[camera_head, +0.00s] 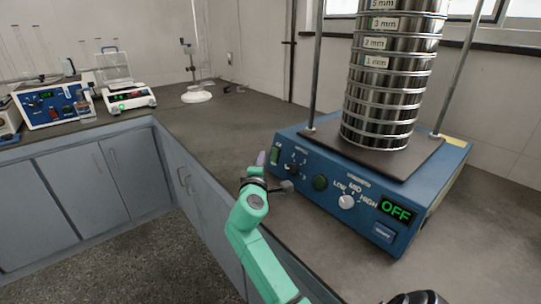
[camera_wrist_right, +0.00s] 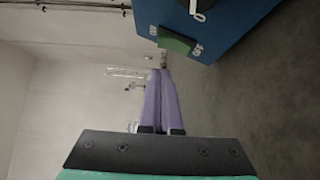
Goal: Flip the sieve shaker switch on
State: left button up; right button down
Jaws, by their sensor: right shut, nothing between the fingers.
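The blue sieve shaker (camera_head: 335,178) stands on the dark bench, its display (camera_head: 394,209) reading OFF in green. Its green rocker switch (camera_head: 275,156) is at the left end of the front panel; it also shows in the wrist view (camera_wrist_right: 177,42) with small labels beside it. My right gripper (camera_head: 262,158) is shut and empty, its purple fingers just left of the switch in the head view. In the wrist view the fingertips (camera_wrist_right: 160,74) are below and left of the switch, seemingly apart from it. My left gripper is not in view.
A stack of steel sieves (camera_head: 388,100) stands on the shaker between two upright rods. The front panel also has a speed knob (camera_head: 346,202). Other lab devices (camera_head: 55,105) stand far left. The bench left of the shaker (camera_head: 215,118) is mostly clear.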

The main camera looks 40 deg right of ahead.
aim_at(272, 149)
jog(key=d, duration=0.2)
jog(key=shift+s+d+r, duration=0.1)
jog(key=shift+s+d, duration=0.05)
jog(key=shift+d, duration=0.5)
